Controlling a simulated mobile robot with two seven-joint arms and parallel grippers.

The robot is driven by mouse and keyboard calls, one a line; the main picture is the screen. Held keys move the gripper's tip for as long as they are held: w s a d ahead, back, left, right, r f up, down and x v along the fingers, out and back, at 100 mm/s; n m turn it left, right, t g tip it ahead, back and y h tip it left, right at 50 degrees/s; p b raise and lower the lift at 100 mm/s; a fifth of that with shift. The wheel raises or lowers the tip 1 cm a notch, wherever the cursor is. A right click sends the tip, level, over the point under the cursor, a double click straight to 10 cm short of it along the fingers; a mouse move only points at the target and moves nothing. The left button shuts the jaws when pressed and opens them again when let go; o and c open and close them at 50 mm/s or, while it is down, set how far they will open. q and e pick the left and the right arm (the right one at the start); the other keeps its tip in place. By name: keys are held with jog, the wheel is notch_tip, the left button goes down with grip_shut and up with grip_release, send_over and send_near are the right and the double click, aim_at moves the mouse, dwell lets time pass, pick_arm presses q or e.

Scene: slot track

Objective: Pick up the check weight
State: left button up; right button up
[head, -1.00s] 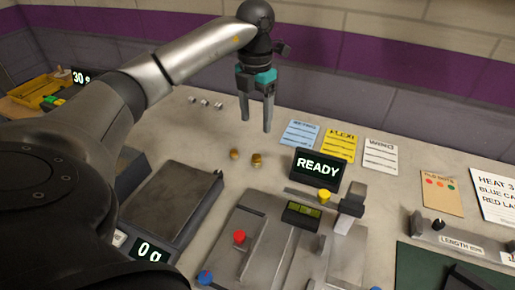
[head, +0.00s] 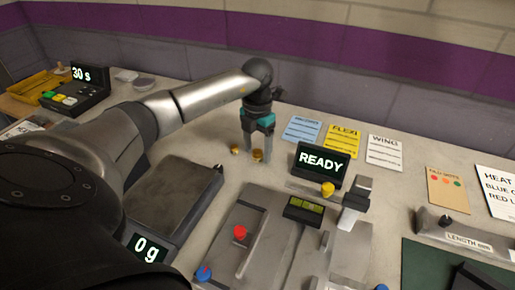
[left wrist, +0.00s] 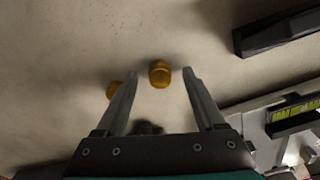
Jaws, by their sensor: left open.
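Two small brass weights stand on the worktop in the head view: one on the left (head: 235,150) and one on the right (head: 257,155). Which of them is the check weight I cannot tell. My left gripper (head: 257,147) points down, open and empty, over the right weight. In the left wrist view, that weight (left wrist: 160,75) shows between the fingertips (left wrist: 160,84), beyond them. The other weight (left wrist: 114,89) is just outside the left finger and partly covered by it. My right gripper is not in view.
A scale with a "0 g" display (head: 148,248) stands at front left, with a flat dark plate (head: 172,195) behind it. A "READY" display (head: 320,165) and a grey fixture (head: 270,240) are to the right. Cards (head: 342,141) lie behind.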

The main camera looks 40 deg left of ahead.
pick_arm(q)
jog(key=shift+c, duration=0.2)
grip_shut()
dwell(0.4)
